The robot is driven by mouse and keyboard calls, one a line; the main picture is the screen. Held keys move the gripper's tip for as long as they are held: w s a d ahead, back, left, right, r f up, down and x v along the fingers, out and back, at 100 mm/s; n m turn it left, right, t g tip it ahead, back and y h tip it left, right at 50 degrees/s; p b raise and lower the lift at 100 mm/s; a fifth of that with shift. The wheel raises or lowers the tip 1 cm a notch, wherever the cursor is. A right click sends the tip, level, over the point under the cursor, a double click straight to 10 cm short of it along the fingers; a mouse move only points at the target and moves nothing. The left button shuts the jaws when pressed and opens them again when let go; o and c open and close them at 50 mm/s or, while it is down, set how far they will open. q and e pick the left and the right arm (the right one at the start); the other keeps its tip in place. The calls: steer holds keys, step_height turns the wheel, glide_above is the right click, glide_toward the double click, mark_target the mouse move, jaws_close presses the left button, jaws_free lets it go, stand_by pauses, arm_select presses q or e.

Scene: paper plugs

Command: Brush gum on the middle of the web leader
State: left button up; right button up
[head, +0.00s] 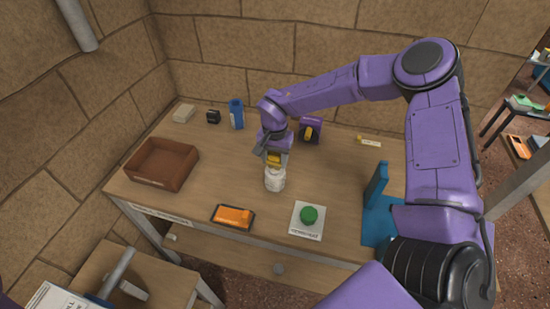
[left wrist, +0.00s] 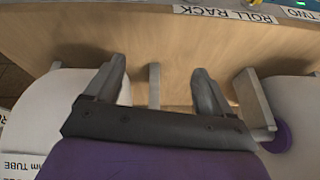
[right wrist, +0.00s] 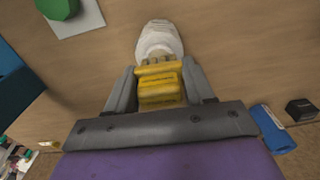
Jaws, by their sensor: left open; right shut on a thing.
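My right gripper (head: 272,150) is shut on a ribbed yellow handle (head: 274,159), likely the gum brush. My left gripper (left wrist: 158,68) is open and empty, near a surface labelled ROLL RACK, and is outside the head view. I cannot make out the web leader in any view.
The bench (head: 335,190) carries a brown tray (head: 162,164), an orange item in a black holder (head: 233,216), a green button on a white plate (head: 309,215), a blue bracket (head: 377,210), a blue cylinder (head: 236,114) and a purple block (head: 311,130). White rolls (left wrist: 40,105) flank my left gripper.

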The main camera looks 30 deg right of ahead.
steer(key=shift+w, duration=0.1)
steer(key=shift+s, duration=0.2)
steer(key=shift+f, duration=0.55)
stand_by(1.6)
step_height(320, 180, up, 7)
steer(key=p, duration=0.7)
steer(key=shift+w, duration=0.1)
stand_by(0.5)
